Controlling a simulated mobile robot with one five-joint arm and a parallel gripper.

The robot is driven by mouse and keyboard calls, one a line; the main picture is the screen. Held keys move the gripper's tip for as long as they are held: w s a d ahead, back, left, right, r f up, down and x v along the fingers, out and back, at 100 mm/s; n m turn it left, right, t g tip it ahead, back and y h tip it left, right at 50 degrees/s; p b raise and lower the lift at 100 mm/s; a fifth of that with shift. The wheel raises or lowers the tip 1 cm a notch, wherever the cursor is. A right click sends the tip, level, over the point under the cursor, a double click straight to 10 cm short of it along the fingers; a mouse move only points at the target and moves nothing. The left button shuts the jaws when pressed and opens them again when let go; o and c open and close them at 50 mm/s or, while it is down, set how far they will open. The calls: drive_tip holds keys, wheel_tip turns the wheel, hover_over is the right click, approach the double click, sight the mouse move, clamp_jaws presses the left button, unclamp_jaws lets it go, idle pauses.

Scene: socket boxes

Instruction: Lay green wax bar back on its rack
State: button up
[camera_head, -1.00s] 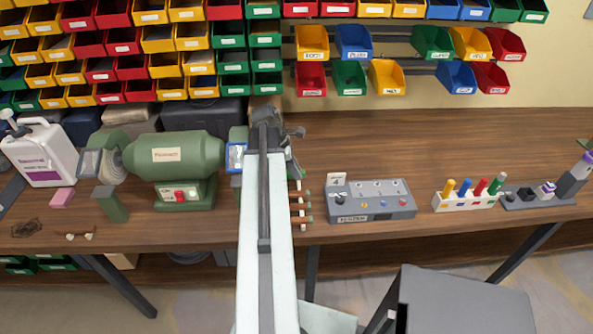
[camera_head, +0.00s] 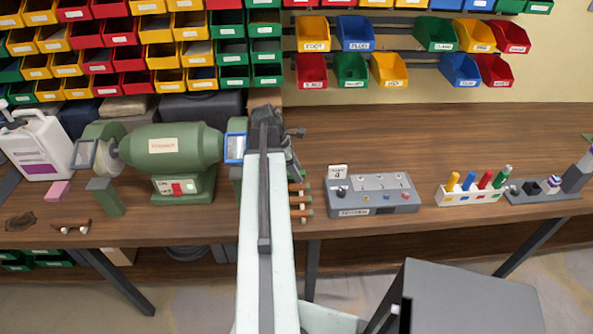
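A white rack (camera_head: 470,196) with coloured patches on its front stands on the right part of the bench. Yellow, blue and red bars stand in it. A taller green bar with a pale top (camera_head: 502,177) is at the rack's right end, leaning right; I cannot tell whether it is seated in a slot. My gripper (camera_head: 290,135) is at the far end of my arm, over the bench left of centre and well left of the rack. It is mostly hidden by the arm, so its fingers and anything between them do not show clearly.
A green grinder (camera_head: 170,150) stands left of my arm. A grey panel box (camera_head: 372,194) lies between my arm and the rack, and a dark holder (camera_head: 545,193) sits right of the rack. The bench behind the rack is clear. Bins hang above.

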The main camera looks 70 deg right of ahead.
drive_tip(key=p+v, duration=0.6)
drive_tip(key=v, duration=0.1)
drive_tip(key=shift+s+d+r+p, duration=0.1)
drive_tip(key=shift+r+p, duration=0.1)
drive_tip(key=shift+p, duration=0.2)
drive_tip(key=shift+r+p, duration=0.3)
drive_tip(key=shift+f, duration=0.1)
drive_tip(key=shift+w, duration=0.25)
